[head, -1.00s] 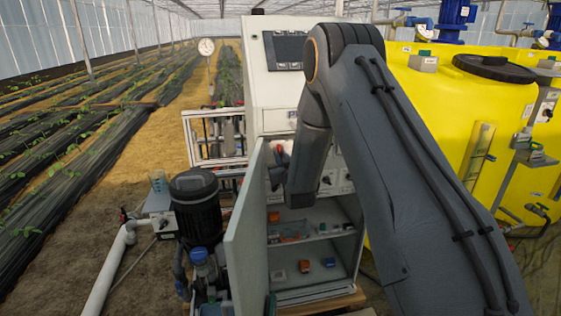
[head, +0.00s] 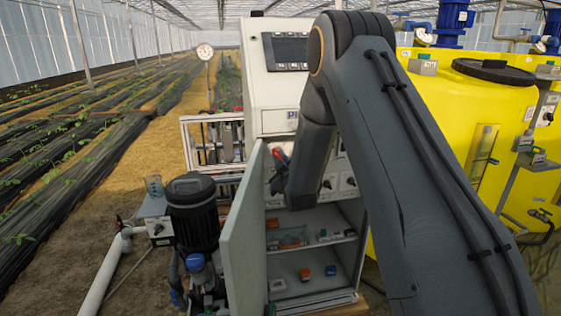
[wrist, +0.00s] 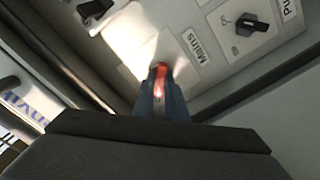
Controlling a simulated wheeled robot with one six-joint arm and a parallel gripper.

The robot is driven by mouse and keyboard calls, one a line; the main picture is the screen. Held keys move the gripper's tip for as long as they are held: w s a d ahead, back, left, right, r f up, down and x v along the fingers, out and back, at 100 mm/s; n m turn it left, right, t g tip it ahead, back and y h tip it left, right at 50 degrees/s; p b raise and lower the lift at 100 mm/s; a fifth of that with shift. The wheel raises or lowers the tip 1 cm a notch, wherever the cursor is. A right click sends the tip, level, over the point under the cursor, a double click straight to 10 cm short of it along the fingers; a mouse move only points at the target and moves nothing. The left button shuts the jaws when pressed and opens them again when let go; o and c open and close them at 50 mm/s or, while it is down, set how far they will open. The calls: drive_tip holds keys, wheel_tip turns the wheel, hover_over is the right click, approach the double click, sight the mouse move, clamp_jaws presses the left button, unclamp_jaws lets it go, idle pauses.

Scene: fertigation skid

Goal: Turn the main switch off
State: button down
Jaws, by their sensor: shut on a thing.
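The main switch (wrist: 160,70) shows in the wrist view as a red knob on a pale panel, beside a label reading "Mains". My gripper (wrist: 161,98) is shut on this knob, its two bluish fingers on either side of it. The fingers hide much of the knob, so its exact angle is hard to read. In the head view my gripper (head: 278,168) is at the cabinet front, mostly hidden behind my forearm and the open door's edge.
A black rotary knob (wrist: 250,25) sits right of the label; another dark knob (wrist: 95,10) is at upper left. The open cabinet door (head: 243,235) stands close left of my wrist. A black pump (head: 193,205) is further left, a yellow tank (head: 450,110) right.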

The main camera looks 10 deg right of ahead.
idle(0.5)
drive_tip(key=c, duration=1.8)
unclamp_jaws()
drive_tip(key=shift+o, duration=0.2)
drive_tip(key=s+b, duration=0.1)
drive_tip(key=s, duration=0.6)
drive_tip(key=shift+s, duration=0.4)
